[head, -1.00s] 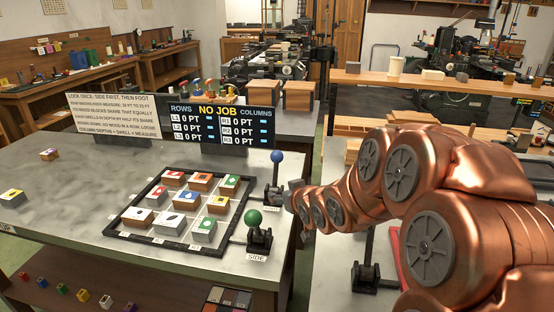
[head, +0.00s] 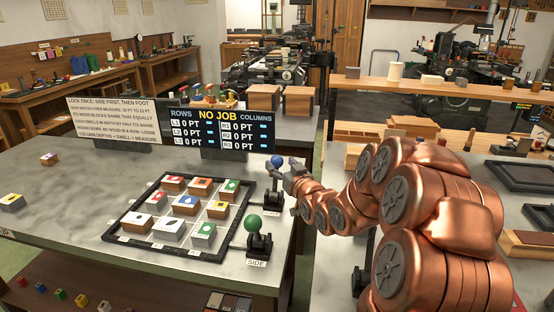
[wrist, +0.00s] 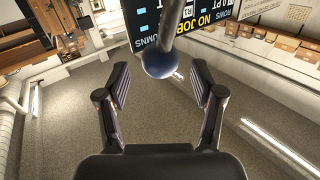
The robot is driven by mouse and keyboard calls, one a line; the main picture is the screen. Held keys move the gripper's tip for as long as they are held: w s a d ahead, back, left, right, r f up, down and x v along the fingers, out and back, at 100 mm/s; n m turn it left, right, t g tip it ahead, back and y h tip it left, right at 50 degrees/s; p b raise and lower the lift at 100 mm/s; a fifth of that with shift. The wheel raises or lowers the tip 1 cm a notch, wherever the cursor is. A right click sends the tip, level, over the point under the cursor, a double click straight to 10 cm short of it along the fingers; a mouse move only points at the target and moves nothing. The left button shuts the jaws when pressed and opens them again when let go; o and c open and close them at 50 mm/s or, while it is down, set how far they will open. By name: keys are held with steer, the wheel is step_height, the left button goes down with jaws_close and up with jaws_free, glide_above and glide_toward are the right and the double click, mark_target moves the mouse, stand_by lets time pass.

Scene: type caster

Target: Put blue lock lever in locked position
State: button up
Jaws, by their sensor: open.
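The blue lock lever stands at the right edge of the grey table, with its blue ball knob (head: 277,161) on top and its dark base (head: 273,199) below. The lever looks roughly upright in the head view. My gripper (head: 285,167) is at the knob's right side, at about its height. In the wrist view my gripper (wrist: 159,70) is open, and the blue knob (wrist: 159,63) shows between the fingertips, with visible gaps to both fingers. The lever's rod rises out of the top of that view. Whether the knob is fully between the pads is unclear.
A green-knobbed lever (head: 253,223) marked SIDE stands close by, nearer the front. A black frame (head: 127,236) holding several topped blocks lies left of the levers. A display board (head: 219,123) reading NO JOB stands behind. A second bench (head: 330,262) is at right.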

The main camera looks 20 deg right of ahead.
steer(key=shift+w+p, duration=0.35)
steer(key=shift+w, duration=1.4)
steer(key=shift+c, duration=0.2)
jaws_close()
